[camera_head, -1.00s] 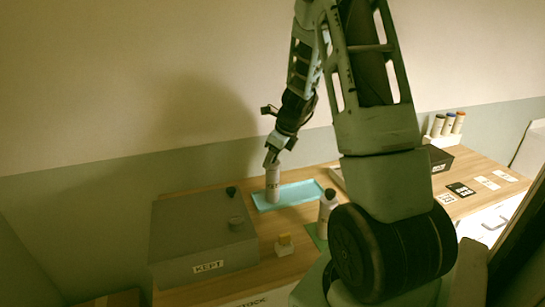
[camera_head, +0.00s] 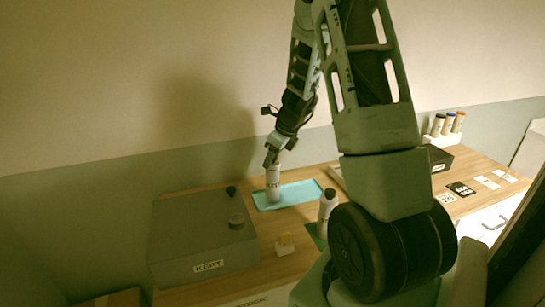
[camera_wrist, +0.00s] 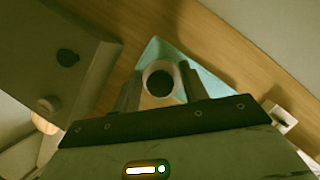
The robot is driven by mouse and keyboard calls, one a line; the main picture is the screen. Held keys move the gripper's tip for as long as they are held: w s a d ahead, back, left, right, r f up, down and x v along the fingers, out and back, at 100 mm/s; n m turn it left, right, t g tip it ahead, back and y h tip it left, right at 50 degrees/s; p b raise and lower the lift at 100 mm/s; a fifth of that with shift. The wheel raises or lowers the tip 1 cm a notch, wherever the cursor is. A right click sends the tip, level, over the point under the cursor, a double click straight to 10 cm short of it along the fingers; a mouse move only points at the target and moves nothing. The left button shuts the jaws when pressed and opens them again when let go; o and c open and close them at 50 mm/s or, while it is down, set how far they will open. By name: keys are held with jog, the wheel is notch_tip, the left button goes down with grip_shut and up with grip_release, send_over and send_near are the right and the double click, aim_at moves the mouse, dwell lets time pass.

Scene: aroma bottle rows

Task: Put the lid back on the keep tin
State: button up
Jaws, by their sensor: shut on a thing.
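The keep tin (camera_head: 205,255) is a grey box marked KEPT at the left of the wooden counter. Its top is a flat grey surface (camera_head: 185,222) with a round knob (camera_head: 236,221) near the right edge; it looks covered. A small black cap-like piece (camera_head: 231,190) sits at its back right corner and shows in the wrist view (camera_wrist: 68,57). My gripper (camera_wrist: 157,85) is shut on a white bottle (camera_head: 273,182) with a dark round top, upright at the turquoise tray (camera_head: 300,194). I cannot tell whether its base touches the tray.
Another white bottle (camera_head: 327,206) with a dark cap stands to the right, in front of the tray. A small block with a yellow top (camera_head: 284,244) sits beside the tin.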

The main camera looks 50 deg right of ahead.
jog(key=shift+f, duration=0.1)
dwell(0.8)
jog(key=o, duration=1.5)
jog(key=shift+r+p, duration=3.45)
jog(key=shift+r, duration=0.1)
grip_shut()
